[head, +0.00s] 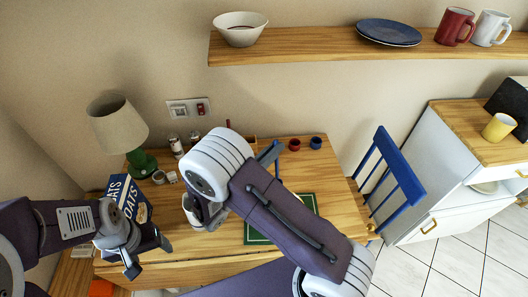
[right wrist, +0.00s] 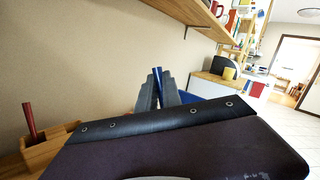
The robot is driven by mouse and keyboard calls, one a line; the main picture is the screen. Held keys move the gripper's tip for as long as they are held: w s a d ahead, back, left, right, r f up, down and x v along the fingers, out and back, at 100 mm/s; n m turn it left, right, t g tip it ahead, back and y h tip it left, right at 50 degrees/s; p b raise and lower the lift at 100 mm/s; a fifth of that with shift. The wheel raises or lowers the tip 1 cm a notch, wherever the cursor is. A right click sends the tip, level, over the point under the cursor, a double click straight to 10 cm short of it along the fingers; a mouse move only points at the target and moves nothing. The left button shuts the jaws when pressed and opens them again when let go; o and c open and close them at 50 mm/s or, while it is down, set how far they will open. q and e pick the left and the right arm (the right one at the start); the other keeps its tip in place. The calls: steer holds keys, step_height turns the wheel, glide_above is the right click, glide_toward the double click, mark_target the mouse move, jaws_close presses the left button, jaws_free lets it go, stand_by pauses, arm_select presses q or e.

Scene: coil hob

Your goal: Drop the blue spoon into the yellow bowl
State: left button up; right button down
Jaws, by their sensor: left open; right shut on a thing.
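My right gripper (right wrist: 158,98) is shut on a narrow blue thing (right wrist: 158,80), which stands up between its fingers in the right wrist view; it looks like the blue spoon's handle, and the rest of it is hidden. In the head view my right gripper (head: 269,153) shows just beyond my right arm, above the table. My left gripper (head: 147,256) is open and empty at the table's front left. I cannot make out the yellow bowl in either view; my right arm covers the middle of the table.
A green mat (head: 257,236) lies partly under my right arm's outline. A lamp (head: 118,128) and oats box (head: 128,198) stand at left. Red (head: 294,145) and blue (head: 316,143) cups stand at the back. A wooden holder (right wrist: 50,146) carries a red-handled utensil (right wrist: 30,122). A blue chair (head: 395,170) is right.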

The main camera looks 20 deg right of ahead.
mark_target(280, 181)
steer(key=shift+d+f, duration=0.35)
steer(key=shift+f, duration=0.35)
steer(key=shift+s+f+b, duration=0.7)
steer(key=shift+f+b, duration=0.65)
steer(key=shift+f, duration=0.1)
steer(key=shift+s+f+b, duration=0.7)
steer(key=shift+f+b, duration=0.65)
steer(key=shift+f, duration=0.15)
steer(key=shift+s+f+b, duration=0.7)
steer(key=shift+f+b, duration=0.65)
steer(key=shift+f, duration=0.1)
arm_select(q)
step_height(280, 181, down, 9)
steer(key=shift+d, duration=0.45)
steer(key=shift+r, duration=0.1)
arm_select(e)
steer(key=c, duration=1.4)
jaws_free()
steer(key=shift+c, duration=0.2)
